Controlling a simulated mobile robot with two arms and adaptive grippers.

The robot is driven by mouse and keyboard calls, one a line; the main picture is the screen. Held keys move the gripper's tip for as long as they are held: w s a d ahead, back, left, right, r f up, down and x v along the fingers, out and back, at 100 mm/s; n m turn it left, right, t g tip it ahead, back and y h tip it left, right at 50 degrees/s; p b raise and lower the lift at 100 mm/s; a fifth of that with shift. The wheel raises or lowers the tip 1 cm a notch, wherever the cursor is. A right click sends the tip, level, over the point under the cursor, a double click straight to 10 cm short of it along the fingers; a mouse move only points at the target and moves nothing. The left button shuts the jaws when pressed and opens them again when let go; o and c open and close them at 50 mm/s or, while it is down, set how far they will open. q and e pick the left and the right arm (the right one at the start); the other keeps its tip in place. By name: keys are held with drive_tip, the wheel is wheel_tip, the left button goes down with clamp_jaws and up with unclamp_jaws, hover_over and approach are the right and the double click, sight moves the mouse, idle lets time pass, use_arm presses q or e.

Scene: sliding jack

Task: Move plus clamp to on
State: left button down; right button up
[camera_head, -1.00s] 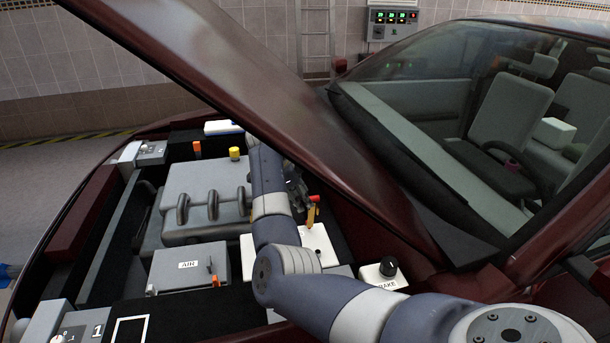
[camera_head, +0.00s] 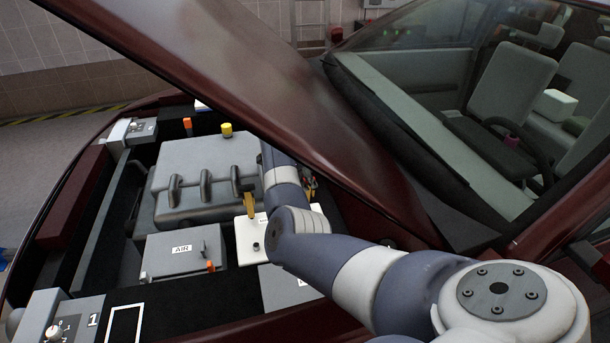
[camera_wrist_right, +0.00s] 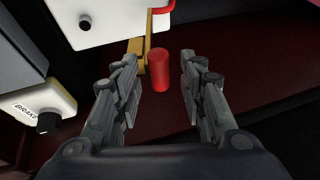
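The plus clamp shows in the right wrist view as a red cylindrical handle (camera_wrist_right: 159,72) with a brass-coloured bar (camera_wrist_right: 149,40) behind it, beside a white box (camera_wrist_right: 108,22). My right gripper (camera_wrist_right: 159,78) is open, one finger on each side of the red handle, with visible gaps on both sides. In the head view the white box (camera_head: 246,244) is partly covered by my right arm, and the right gripper (camera_head: 309,184) is mostly hidden behind it. My left gripper is not in view.
The raised dark red hood (camera_head: 240,90) slants close over my right arm. A grey AIR box (camera_head: 182,254) and the engine cover (camera_head: 205,165) lie left of the white box. The BRAKE box (camera_wrist_right: 38,106) is at the left in the wrist view.

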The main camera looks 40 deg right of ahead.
clamp_jaws()
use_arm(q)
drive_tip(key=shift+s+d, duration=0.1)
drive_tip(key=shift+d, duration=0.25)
